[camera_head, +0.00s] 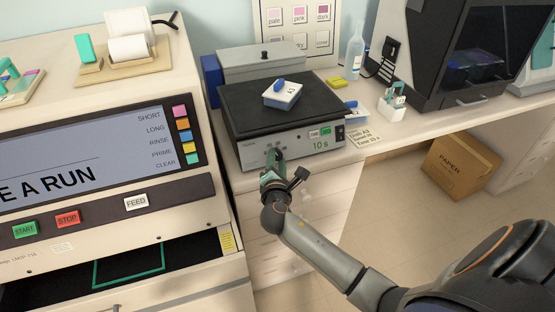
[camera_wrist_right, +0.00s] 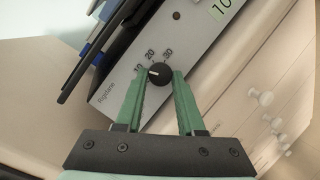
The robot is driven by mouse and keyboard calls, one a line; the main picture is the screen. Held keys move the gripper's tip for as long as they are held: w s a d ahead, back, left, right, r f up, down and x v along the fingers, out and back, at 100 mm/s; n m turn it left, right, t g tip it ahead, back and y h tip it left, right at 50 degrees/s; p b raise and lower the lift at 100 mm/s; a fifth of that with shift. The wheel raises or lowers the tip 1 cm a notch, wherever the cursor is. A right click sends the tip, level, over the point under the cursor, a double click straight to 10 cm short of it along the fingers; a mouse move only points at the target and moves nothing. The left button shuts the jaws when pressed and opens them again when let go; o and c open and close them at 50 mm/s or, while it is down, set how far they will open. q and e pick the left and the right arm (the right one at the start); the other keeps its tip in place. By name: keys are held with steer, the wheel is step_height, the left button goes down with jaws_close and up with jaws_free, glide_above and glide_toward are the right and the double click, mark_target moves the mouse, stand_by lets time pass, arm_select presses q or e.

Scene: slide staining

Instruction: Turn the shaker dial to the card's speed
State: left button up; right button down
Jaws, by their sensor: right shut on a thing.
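The shaker (camera_head: 300,138) is a grey box with a black top plate, standing on the bench. My right gripper (camera_head: 275,158) is at the front panel. In the right wrist view its green fingers (camera_wrist_right: 160,85) are shut on the dial, one on each side. A paper card (camera_head: 362,138) lies right of the shaker; its writing is too small to read surely.
A white and blue box (camera_head: 282,94) sits on the shaker plate. The staining machine (camera_head: 90,170) with its large screen stands close on the left. A dark instrument (camera_head: 460,50) stands at the right, with a cardboard paper box (camera_head: 460,165) on the floor.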

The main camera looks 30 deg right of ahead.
steer(key=m, duration=0.2)
steer(key=m+g, duration=0.1)
steer(key=m, duration=0.1)
steer(key=m+g, duration=0.1)
steer(key=shift+w+r+m, duration=0.15)
steer(key=shift+r+m, duration=0.1)
steer(key=shift+m, duration=0.15)
steer(key=shift+r+m+g+y, duration=0.15)
steer(key=shift+m+g+y, duration=0.45)
steer(key=shift+m, duration=1.1)
steer(key=c, duration=0.5)
jaws_free()
